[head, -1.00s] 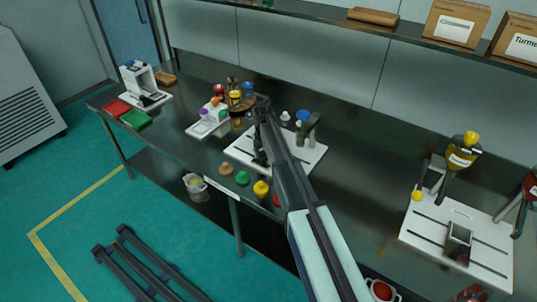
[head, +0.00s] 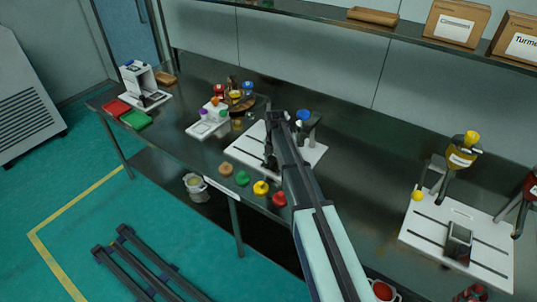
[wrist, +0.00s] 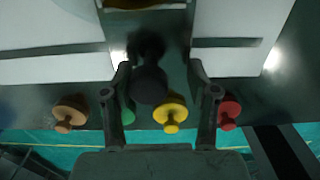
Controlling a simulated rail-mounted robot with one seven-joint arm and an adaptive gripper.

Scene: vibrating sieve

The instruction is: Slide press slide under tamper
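The press station is a white board (head: 250,152) on the dark table, with a dark upright stand (head: 311,126) and a blue-topped part (head: 302,116) at its back right. I cannot make out the tamper itself, as my arm covers the board's middle. I cannot tell whether this knob belongs to the press slide. No clear grip on it shows.
Tan (head: 226,169), green (head: 242,178), yellow (head: 261,188) and red (head: 279,199) knobs stand along the table's front edge near my gripper. Another white station (head: 422,236) is at the right. The table (head: 355,165) between the stations is clear.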

